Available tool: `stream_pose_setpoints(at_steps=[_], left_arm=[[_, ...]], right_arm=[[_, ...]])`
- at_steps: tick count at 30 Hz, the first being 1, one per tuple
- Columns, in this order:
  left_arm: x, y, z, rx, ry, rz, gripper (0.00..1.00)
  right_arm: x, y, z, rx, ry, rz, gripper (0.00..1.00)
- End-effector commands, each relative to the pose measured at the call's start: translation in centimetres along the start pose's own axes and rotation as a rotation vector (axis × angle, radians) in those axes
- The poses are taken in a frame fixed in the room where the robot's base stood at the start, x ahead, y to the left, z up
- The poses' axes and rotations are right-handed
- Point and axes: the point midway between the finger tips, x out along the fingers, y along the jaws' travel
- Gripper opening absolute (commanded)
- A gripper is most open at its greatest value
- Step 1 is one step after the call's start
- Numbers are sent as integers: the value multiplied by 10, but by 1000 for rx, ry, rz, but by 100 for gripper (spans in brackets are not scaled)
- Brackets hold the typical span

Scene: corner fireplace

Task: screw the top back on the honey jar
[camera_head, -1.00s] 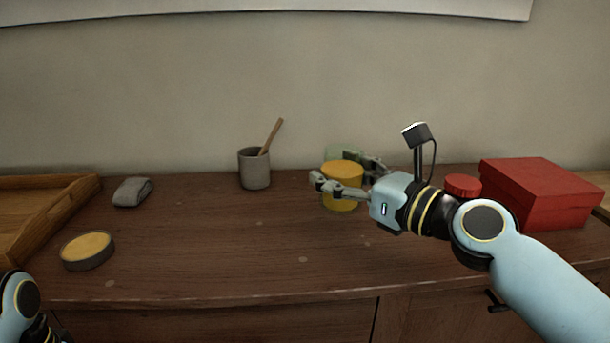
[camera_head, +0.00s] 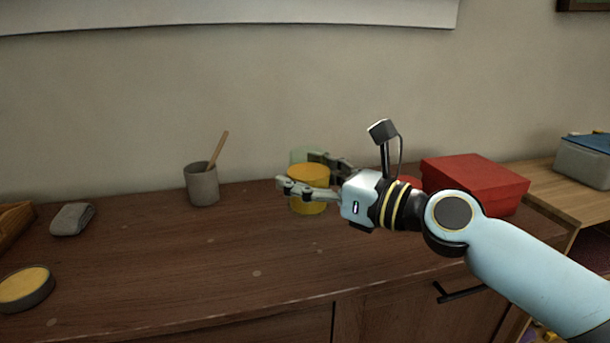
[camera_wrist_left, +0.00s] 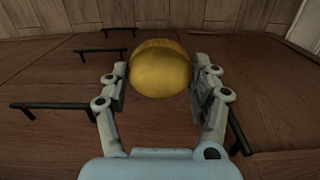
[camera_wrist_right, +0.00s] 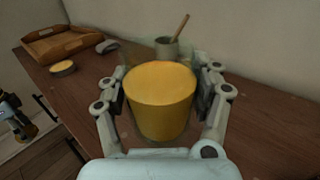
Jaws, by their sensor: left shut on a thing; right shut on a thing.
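The honey jar (camera_head: 309,203) stands on the dresser, its yellow honey showing through clear, faintly greenish glass. My right gripper (camera_head: 306,189) is shut on its sides; the jar shows upright between the fingers in the right wrist view (camera_wrist_right: 160,103). No top shows on it. My left gripper (camera_wrist_left: 160,82) is shut on a rounded golden-yellow thing, seemingly the jar's top (camera_wrist_left: 160,68). It is held in front of wooden drawer fronts, apart from the jar. The left gripper is outside the head view.
A grey cup (camera_head: 202,187) with a wooden stick stands left of the jar. A dark round tin (camera_head: 40,298) with yellow contents and a grey cloth-like lump (camera_head: 72,219) lie further left. A red box (camera_head: 474,181) stands right, behind my right arm. The dresser's middle is clear.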

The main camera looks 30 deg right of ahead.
Motion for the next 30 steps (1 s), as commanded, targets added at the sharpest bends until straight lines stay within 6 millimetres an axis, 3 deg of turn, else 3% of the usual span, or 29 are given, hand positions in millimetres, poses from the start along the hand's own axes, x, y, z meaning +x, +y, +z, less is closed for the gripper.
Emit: stream_pose_setpoints(at_steps=[4,15,24,30], left_arm=[[0,0,0,0,0,0,49],[0,0,0,0,0,0,49],[0,0,0,0,0,0,49],[0,0,0,0,0,0,49]], right_arm=[[0,0,1,0,-2,0,6],[-6,4,-5,2,0,5,6],[-37,57,50,-4,-4,100,6],[-39,64,62,0,-2,108,6]])
